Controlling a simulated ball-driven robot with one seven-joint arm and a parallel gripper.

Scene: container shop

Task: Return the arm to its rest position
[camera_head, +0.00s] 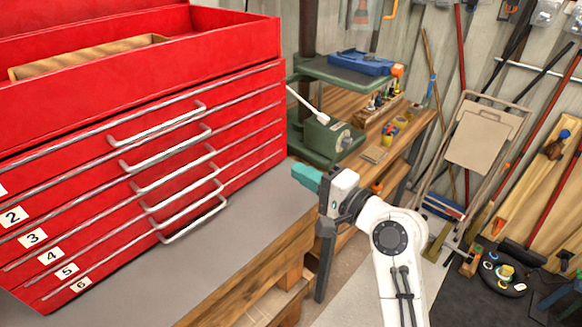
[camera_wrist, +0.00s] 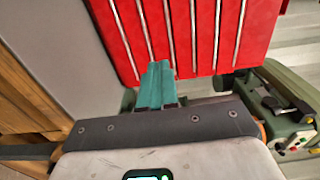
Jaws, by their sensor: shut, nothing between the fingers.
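My gripper (camera_head: 307,178) shows in the head view at the end of my white arm, with teal fingers pointing left over the right edge of the grey bench top. In the wrist view my gripper (camera_wrist: 156,84) has its two teal fingers together, shut and empty. The fingers point toward the red tool chest (camera_wrist: 190,30) and appear apart from it. No object is held.
The red tool chest (camera_head: 130,95), with numbered drawers and silver handles, stands on the grey bench (camera_head: 250,232). A green machine (camera_head: 322,138) stands behind my gripper. A wooden workbench (camera_head: 400,150) is beyond it. Long-handled tools lean on the right wall.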

